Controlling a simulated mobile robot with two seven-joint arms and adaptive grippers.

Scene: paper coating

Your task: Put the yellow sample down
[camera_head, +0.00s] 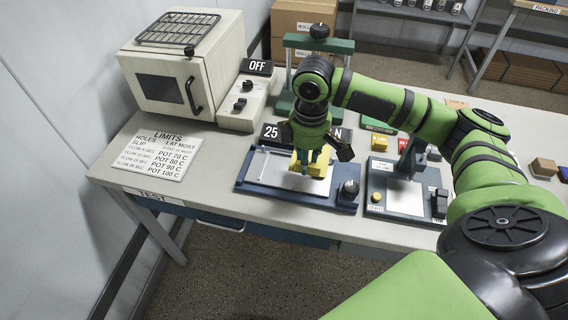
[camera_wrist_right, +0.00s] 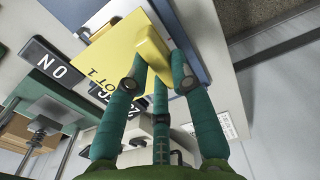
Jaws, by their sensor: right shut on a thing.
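The yellow sample (camera_head: 312,167) is in my right gripper (camera_head: 315,150), over the light plate of a blue-based device (camera_head: 262,184). In the wrist view the sample (camera_wrist_right: 118,58) is a flat yellow piece with dark lettering and a raised yellow block. The teal fingers of my right gripper (camera_wrist_right: 160,80) are shut around that block. I cannot tell whether the sample's underside touches the plate. The gripper hides part of the sample in the head view. My left gripper is not in view.
A dark-based device (camera_head: 405,197) with a lever stands to the right. A white oven (camera_head: 178,70) with a switch box marked OFF (camera_head: 257,67) stands at the back left. A LIMITS sheet (camera_head: 160,155) lies at the left. The table's front edge is close to the devices.

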